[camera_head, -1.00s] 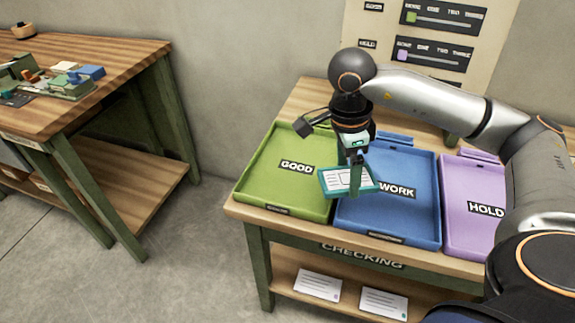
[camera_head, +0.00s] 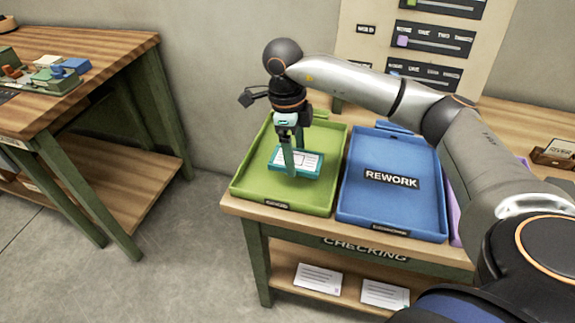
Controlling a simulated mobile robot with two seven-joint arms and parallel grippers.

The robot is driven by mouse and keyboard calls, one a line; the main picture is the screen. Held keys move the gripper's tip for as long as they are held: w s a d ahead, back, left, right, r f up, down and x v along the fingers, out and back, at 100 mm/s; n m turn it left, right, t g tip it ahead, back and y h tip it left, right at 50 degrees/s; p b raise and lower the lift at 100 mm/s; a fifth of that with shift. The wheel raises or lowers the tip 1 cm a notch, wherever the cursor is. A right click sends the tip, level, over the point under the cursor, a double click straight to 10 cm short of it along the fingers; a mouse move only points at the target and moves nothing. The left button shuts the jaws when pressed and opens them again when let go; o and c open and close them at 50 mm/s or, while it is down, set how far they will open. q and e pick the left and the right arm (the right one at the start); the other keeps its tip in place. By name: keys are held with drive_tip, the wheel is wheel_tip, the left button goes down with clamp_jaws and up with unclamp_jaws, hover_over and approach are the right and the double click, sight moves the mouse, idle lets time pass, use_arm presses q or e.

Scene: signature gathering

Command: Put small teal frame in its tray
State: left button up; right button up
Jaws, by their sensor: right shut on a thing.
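The small teal frame (camera_head: 312,164) holds a white card with printed lines. My right gripper (camera_head: 291,168) is shut on it and holds it over the green tray (camera_head: 245,185), tilted a little. I cannot tell whether the frame touches the tray floor. The blue tray (camera_head: 385,205), labelled REWORK, is just to the right. The purple tray (camera_head: 454,222) is mostly hidden behind my right arm. My left gripper is not in view.
The trays stand on the wooden CHECKING table (camera_head: 240,209), with white cards (camera_head: 318,279) on its lower shelf. A board with slider panels (camera_head: 430,40) stands behind. A second wooden table (camera_head: 95,50) with small parts is at left, across a floor gap.

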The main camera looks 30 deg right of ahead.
drive_tip(key=shift+w+a+f, duration=0.4)
drive_tip(key=shift+w+f, duration=0.25)
drive_tip(key=shift+f, duration=0.2)
drive_tip(key=shift+w+a+f, duration=0.1)
drive_tip(key=shift+w+f, duration=0.1)
drive_tip(key=shift+f, duration=1.6)
drive_tip(key=shift+f, duration=0.1)
drive_tip(key=o, duration=1.1)
